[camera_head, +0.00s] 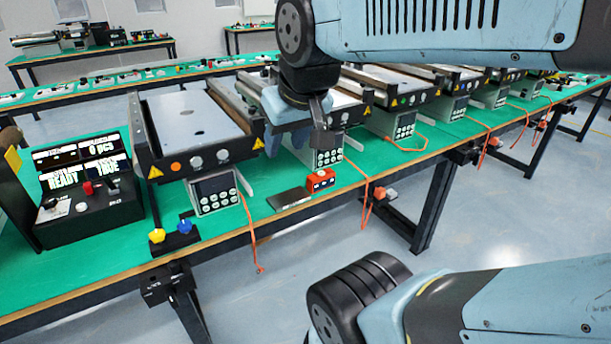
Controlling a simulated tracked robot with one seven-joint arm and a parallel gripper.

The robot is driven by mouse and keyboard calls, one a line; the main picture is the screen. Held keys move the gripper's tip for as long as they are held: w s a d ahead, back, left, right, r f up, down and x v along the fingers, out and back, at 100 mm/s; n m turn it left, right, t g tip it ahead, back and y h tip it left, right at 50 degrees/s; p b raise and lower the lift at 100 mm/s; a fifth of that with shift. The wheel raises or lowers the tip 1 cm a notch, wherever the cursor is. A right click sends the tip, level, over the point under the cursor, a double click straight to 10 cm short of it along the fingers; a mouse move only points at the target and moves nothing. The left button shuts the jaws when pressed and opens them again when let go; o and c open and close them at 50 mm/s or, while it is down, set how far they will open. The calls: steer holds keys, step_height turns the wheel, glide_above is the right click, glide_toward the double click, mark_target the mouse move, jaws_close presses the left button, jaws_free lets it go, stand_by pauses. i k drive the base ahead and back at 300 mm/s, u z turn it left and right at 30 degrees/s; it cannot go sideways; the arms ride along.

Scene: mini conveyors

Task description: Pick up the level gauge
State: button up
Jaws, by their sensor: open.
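A small red-orange block (320,180) with pale marks on its top stands near the front edge of the green table. It may be the level gauge, but it is too small to be sure. A flat dark plate (290,198) lies on the table just left of it. My gripper (301,140) is open and points down, above and behind the red block and apart from it. It hangs in front of the conveyor units and hides part of them. I see nothing between its fingers.
A conveyor (195,125) stands left of my gripper, with a keypad control box (214,192) below it. Further left are a black display console (90,195) and a small stand with yellow and blue knobs (173,235). Orange cables hang over the table's front edge.

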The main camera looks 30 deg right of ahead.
mark_target(315, 183)
steer(key=z, duration=1.3)
steer(key=i, duration=0.1)
steer(key=u, duration=3.25)
steer(key=k, duration=0.9)
steer(key=z, duration=1.4)
